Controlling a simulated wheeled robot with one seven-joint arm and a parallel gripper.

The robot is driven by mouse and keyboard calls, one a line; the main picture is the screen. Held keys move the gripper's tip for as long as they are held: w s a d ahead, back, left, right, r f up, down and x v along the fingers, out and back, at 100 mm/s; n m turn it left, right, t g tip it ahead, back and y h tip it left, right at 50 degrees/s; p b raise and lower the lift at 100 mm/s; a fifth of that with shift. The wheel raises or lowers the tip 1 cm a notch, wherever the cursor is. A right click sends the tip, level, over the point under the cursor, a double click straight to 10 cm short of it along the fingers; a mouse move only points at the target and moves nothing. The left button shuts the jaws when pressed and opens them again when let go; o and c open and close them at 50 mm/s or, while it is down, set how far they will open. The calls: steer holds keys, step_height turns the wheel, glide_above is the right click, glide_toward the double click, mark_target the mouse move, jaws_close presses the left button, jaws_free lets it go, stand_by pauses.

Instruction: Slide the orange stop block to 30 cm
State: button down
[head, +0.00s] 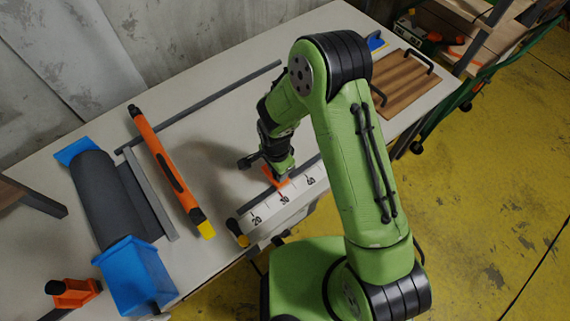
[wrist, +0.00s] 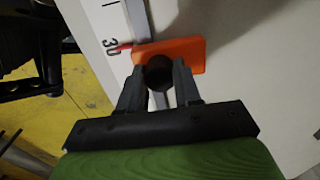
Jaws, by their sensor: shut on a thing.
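The orange stop block (head: 279,182) sits on a rail along the front edge of the white table, beside a scale strip (head: 284,200) marked 20, 30 and 40. In the wrist view the orange block (wrist: 193,52) has a dark round knob (wrist: 158,76) on it. A red pointer (wrist: 121,48) at its left side lies close to the 30 mark. My gripper (wrist: 158,82) is shut on the knob, one finger on each side. In the head view my gripper (head: 280,168) is above the block and partly hides it.
A grey roll (head: 105,195) with blue end pieces lies at the left of the table. An orange tool (head: 170,170) with a yellow tip lies beside it, near a long grey bar (head: 215,97). A wooden board with black handles (head: 402,80) is at the back right.

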steer(key=c, duration=0.8)
jaws_free()
steer(key=shift+r, duration=0.1)
step_height(320, 180, up, 16)
steer(key=shift+f+p, duration=0.2)
steer(key=shift+p, duration=0.65)
